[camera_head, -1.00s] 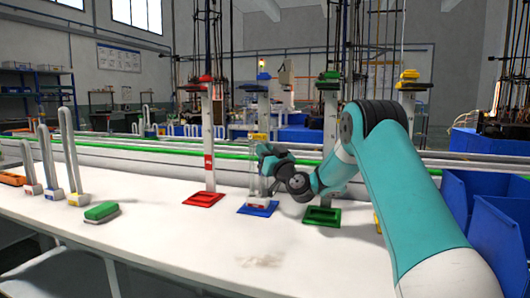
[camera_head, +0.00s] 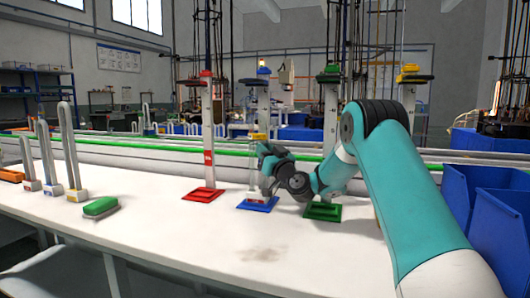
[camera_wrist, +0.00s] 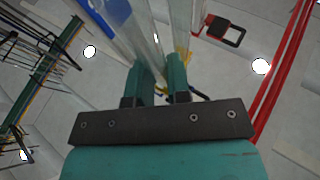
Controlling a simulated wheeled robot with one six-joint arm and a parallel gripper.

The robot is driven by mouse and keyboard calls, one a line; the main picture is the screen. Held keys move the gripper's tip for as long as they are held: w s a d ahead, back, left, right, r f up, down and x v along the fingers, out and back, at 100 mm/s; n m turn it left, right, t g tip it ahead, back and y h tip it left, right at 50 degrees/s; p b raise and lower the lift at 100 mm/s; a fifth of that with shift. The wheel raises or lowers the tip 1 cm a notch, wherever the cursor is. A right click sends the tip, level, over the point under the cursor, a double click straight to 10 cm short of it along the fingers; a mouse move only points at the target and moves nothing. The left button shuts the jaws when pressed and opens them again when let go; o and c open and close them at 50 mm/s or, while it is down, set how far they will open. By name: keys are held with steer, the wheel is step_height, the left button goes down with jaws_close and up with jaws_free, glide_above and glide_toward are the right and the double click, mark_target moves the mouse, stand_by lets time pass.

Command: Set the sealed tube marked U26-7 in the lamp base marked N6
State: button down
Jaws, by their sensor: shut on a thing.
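My gripper (camera_head: 264,168) is at the blue station and is shut on a clear glass tube (camera_head: 253,165). The tube stands about upright in front of the station's column. In the wrist view, my gripper (camera_wrist: 160,82) has its two teal fingers on either side of the clear glass (camera_wrist: 143,40). A small white piece (camera_head: 258,197) sits low over the blue floor plate (camera_head: 257,207), under the tube. I cannot tell whether the tube touches it. No marks U26-7 or N6 are readable.
Red (camera_head: 201,196) and green (camera_head: 322,212) station plates flank the blue one. Several U-shaped tubes on small bases stand at left, including a tall one (camera_head: 70,150) by a green block (camera_head: 100,207). Blue bins (camera_head: 500,225) are at right. The front of the white table is clear.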

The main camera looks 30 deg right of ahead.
stand_by(0.3)
steer(key=c, duration=1)
jaws_free()
steer(key=shift+f, duration=0.1)
steer(key=b+v, duration=0.5)
steer(key=v, duration=0.2)
steer(key=shift+s, duration=0.25)
steer(key=shift+f, duration=0.1)
